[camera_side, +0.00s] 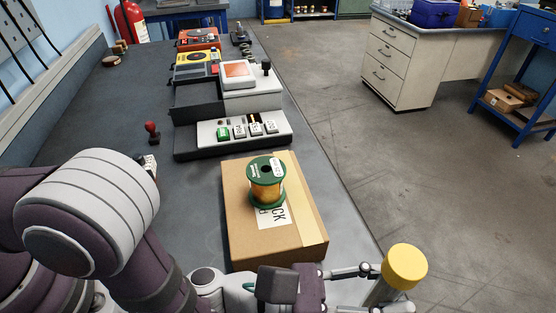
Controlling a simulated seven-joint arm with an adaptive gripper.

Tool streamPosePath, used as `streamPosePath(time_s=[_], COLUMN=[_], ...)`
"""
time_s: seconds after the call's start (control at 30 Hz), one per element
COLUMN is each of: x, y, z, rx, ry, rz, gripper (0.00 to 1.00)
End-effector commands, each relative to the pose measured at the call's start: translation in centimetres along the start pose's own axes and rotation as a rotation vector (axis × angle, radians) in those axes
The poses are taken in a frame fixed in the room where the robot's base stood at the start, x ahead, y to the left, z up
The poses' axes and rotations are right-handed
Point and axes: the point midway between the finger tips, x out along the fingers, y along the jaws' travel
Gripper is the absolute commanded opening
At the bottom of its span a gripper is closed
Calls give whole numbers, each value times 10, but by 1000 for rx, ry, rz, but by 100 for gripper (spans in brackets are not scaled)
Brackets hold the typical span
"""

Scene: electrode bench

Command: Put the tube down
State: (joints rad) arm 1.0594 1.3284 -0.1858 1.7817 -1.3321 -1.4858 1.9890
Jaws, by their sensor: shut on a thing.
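The tube (405,266), with a wide yellow cap and a pale grey body, is at the lower right. My gripper (380,290) is shut on its body below the cap and holds it tilted, cap up and to the right. The tube appears beyond the bench's right edge in the picture. Its lower end is cut off by the bottom of the frame, so I cannot tell whether it touches anything.
A cardboard box (242,228) bearing a green spool (267,170) of copper wire lies beside my gripper. Behind it are a push-button panel (215,153) and instruments. A red-handled stamp (152,130) stands left. The dark bench (120,120) has free room at left.

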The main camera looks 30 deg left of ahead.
Motion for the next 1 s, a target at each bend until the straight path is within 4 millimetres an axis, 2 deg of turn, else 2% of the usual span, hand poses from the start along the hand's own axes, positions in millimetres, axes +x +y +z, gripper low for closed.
streamPosePath(time_s=[0.2,0.3,0.63,0.67,0.7,0.87,1.0], x=[0,0,0,0,0,0,0], y=[0,0,0,0,0,0,1], z=[-39,-50,-53,-54,-53,-53,-53], rx=[3,2,2,2,2,2,2], ry=[2,0,-1,-1,-1,-1,0], rz=[0,1,0,1,1,1,1], gripper=[0,0,0,30,35,55,55])
